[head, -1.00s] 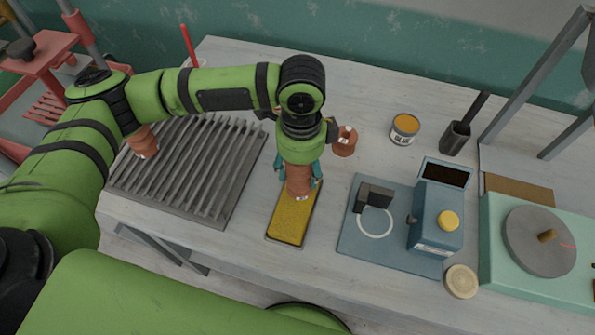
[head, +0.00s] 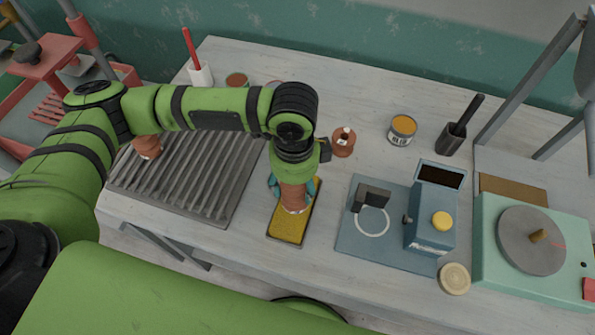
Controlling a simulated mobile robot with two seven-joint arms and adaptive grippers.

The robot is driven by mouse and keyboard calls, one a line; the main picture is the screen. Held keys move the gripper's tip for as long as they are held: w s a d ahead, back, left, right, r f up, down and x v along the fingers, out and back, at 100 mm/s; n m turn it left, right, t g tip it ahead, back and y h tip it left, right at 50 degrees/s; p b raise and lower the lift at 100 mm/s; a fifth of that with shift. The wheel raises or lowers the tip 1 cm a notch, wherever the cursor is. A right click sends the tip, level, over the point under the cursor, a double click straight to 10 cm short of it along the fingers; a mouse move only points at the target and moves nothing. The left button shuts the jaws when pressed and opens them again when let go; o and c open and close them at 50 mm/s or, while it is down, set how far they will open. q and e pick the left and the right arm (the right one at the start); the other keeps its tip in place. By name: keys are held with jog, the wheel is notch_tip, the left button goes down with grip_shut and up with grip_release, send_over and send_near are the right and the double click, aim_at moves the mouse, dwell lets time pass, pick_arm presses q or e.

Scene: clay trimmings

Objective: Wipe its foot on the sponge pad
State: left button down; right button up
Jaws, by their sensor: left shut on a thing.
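My left gripper (head: 293,192) points down over the yellow sponge pad (head: 288,227) and is shut on a terracotta clay piece (head: 295,197). The piece looks upright, with a pale band near its lower end. Its foot is over the far half of the pad; I cannot tell for sure whether it touches. The pad lies in a dark shallow tray. My right gripper is not in view.
A grey ribbed rack (head: 200,190) with another clay piece (head: 147,147) lies left. A small clay pot (head: 343,142) stands behind the pad. Right are a blue mat (head: 352,237) with a blue box (head: 432,222), a glue tin (head: 402,130) and a turntable (head: 531,240).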

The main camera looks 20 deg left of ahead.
pick_arm(q)
jog(key=shift+s+a+f+p, duration=0.15)
jog(key=shift+s+p, duration=0.75)
jog(key=shift+s, duration=1.3)
jog(key=shift+w+r, duration=0.2)
jog(key=shift+w, duration=1.85)
jog(key=shift+w+p, duration=0.35)
jog(key=shift+w, duration=1.8)
jog(key=shift+w+r+p, duration=0.15)
jog(key=shift+r+p, duration=0.45)
jog(key=shift+p, duration=0.2)
jog(key=shift+d+r+p, duration=0.2)
jog(key=shift+r+p, duration=1.95)
jog(key=shift+r, duration=0.75)
